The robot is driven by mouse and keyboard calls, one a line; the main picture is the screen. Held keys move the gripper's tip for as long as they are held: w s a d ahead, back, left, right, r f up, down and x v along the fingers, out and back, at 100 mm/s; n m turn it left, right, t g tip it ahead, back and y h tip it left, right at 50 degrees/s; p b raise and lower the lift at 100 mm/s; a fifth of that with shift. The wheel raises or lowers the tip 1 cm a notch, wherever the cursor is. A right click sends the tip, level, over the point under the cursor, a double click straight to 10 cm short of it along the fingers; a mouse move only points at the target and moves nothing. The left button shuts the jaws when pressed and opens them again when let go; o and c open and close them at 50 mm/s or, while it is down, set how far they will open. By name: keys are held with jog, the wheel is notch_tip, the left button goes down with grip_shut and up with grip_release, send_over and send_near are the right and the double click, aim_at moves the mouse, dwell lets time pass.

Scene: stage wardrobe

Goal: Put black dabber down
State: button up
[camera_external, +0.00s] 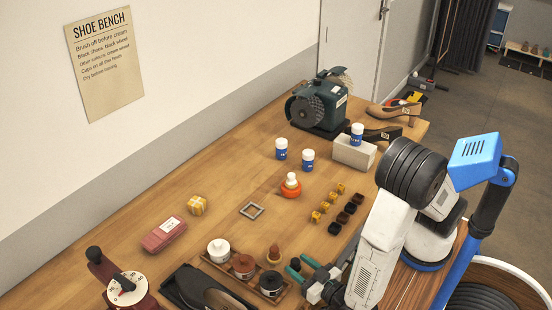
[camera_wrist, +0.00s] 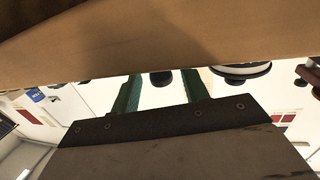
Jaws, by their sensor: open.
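My gripper (camera_external: 301,268) has green fingertips and is low at the right end of the wooden polish tray (camera_external: 207,262). Its fingers stand apart. A small dark knob (camera_external: 295,264) shows by the fingertips, probably the black dabber; whether it touches a finger or the tray I cannot tell. In the wrist view the gripper (camera_wrist: 161,90) has a green finger on each side, with a black rounded end (camera_wrist: 161,78) between them and gaps beside it. A brown dabber (camera_external: 273,254) stands upright in the tray, left of my gripper.
The tray also holds a white jar (camera_external: 218,247), a brown-lidded jar (camera_external: 243,264) and a dark jar (camera_external: 271,281). A dark shoe (camera_external: 200,290) lies in front. An orange-based bottle (camera_external: 291,184) and small yellow and dark blocks (camera_external: 325,206) stand behind. Bare wood lies around the grey square frame (camera_external: 252,210).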

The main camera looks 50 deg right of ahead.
jog(key=shift+o, duration=0.4)
jog(key=shift+s+a, duration=0.1)
jog(key=shift+s, duration=0.55)
jog(key=shift+r, duration=0.1)
